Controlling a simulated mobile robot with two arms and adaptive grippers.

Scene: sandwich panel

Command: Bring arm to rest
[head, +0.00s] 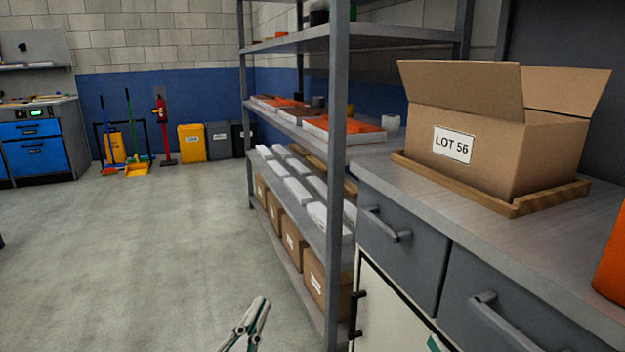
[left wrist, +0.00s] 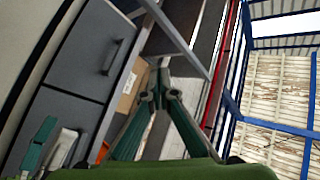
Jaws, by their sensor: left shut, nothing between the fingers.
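My left gripper (head: 250,318) shows at the bottom of the head view, low in front of the shelving rack. Its fingers are together and hold nothing. In the left wrist view the shut fingers (left wrist: 160,82) meet near the middle, clear of the drawers. A teal and grey piece (left wrist: 45,145) at the lower left of the wrist view may be part of my right gripper; its jaws cannot be made out.
A grey drawer counter (head: 385,175) on the right holds an open cardboard box (head: 490,155) marked LOT 56 in a wooden tray (head: 520,207). The rack (head: 335,120) holds boxes and packets. An orange thing (head: 612,255) is at the right edge. Open floor (head: 140,255) lies left.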

